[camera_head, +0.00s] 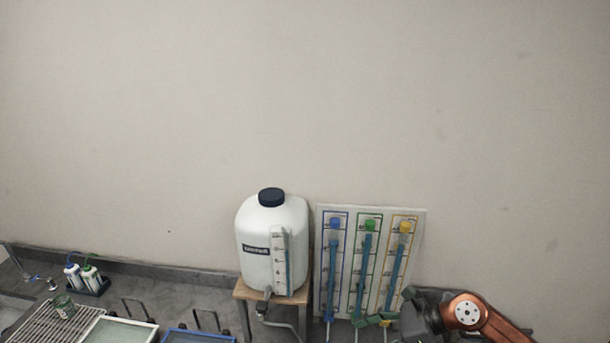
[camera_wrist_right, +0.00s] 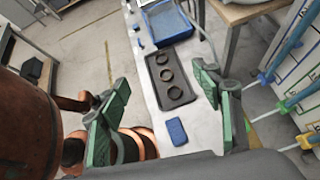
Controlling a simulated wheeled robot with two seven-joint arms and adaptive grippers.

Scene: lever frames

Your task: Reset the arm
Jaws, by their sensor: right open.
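My right arm comes in at the lower right of the head view, with copper-coloured links. Its gripper (camera_head: 386,314) has green finger pads and is in front of the lower part of a panel with three coloured tubes. In the right wrist view the gripper (camera_wrist_right: 163,88) is open, its green fingers wide apart with nothing between them. Beyond the fingers is the bench top, with a dark tray (camera_wrist_right: 170,78) holding three rings and a small blue block (camera_wrist_right: 177,131). My left gripper is in neither view.
A white jug (camera_head: 262,247) with a dark cap stands on a wooden stand (camera_head: 243,292). The tube panel (camera_head: 345,213) leans beside it. A wire rack (camera_head: 42,325), bottles (camera_head: 90,277) and a blue-rimmed bin (camera_head: 198,335) are at lower left. The wall above is bare.

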